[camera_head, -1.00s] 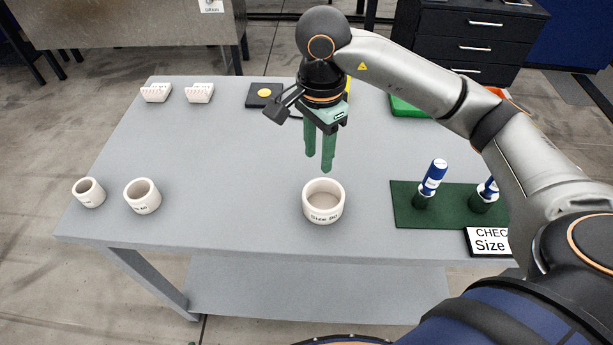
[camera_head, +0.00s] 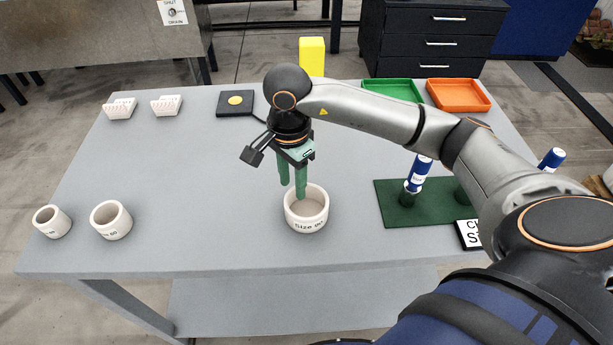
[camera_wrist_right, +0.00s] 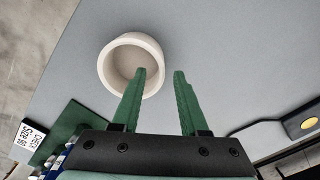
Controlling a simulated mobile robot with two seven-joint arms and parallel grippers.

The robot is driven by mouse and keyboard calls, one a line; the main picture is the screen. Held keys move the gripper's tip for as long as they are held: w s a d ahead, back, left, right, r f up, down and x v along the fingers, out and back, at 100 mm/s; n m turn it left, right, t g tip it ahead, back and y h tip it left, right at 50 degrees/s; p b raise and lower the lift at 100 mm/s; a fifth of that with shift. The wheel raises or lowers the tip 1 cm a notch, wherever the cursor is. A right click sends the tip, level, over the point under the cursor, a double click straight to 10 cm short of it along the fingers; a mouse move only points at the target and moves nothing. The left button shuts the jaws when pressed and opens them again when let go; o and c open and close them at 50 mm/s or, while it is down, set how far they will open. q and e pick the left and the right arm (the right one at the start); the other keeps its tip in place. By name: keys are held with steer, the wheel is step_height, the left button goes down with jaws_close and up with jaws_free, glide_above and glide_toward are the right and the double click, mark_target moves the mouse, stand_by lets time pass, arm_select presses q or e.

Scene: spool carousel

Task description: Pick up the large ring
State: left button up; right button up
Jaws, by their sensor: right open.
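The large ring (camera_head: 307,223) is a thick, off-white cup-like ring with "Size" lettering on its front, upright near the table's front middle. It also shows in the right wrist view (camera_wrist_right: 108,66). My right gripper (camera_head: 293,191) points down, open and empty, at the ring's back left. One fingertip overlaps the ring's opening and the other is left of the ring. In the right wrist view, the left finger (camera_wrist_right: 160,73) overlaps the ring's right rim, and the right finger is clear of it. I cannot tell whether the finger touches the rim. My left gripper is out of view.
Two smaller rings (camera_head: 111,220) (camera_head: 52,222) stand at the table's left. A green mat (camera_head: 390,213) with blue-and-white cylinders is at right, beside a sign (camera_head: 467,235). Green (camera_head: 392,88) and orange (camera_head: 459,95) trays and a yellow block (camera_head: 312,56) are at the back.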

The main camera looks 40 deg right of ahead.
mark_target(306, 208)
step_height(306, 208, down, 3)
steer(key=shift+r+b, duration=0.1)
steer(key=shift+b, duration=0.4)
steer(key=shift+w, duration=0.1)
jaws_close()
stand_by(0.8)
